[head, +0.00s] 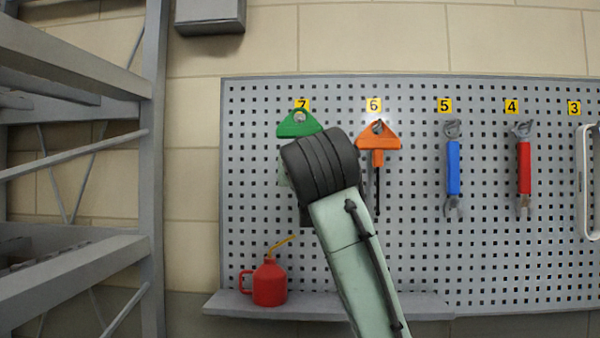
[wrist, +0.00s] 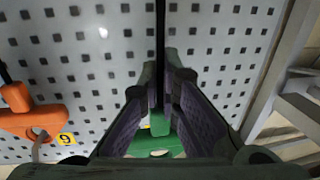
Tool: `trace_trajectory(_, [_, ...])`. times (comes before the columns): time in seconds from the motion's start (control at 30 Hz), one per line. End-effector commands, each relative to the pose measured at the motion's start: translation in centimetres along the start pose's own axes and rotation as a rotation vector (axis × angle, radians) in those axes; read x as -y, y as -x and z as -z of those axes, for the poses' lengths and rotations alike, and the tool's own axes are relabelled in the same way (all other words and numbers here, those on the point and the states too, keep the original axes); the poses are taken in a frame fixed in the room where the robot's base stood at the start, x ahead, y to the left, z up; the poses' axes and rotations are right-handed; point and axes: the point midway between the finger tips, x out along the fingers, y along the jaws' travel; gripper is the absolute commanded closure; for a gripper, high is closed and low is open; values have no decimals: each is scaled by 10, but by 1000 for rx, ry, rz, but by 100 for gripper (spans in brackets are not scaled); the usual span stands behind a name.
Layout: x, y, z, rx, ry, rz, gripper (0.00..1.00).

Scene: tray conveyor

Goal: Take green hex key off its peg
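The green hex key (head: 299,124) hangs under the yellow 7 label at the left of the pegboard. In the head view its triangular handle shows above my dark wrist, which hides its lower part. In the wrist view its green handle (wrist: 160,146) shows between the fingers, and a thin dark shaft runs up past the fingertips. My gripper (wrist: 161,78) is in front of the key with one finger on each side of it. The fingers stand apart with a gap between the pads. Contact with the key cannot be made out. The peg is hard to see.
An orange hex key (head: 378,136) hangs close on the right. Blue (head: 453,168) and red (head: 524,168) tools hang farther right. A red oil can (head: 269,284) stands on the shelf (head: 330,305) below. A grey metal frame (head: 152,170) stands at the left.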

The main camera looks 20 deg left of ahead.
Motion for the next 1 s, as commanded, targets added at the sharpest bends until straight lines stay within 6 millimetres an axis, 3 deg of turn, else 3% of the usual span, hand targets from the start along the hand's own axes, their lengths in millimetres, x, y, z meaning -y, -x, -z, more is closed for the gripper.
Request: trace_trajectory(1.0, [4, 22, 1, -1, 0, 1, 100])
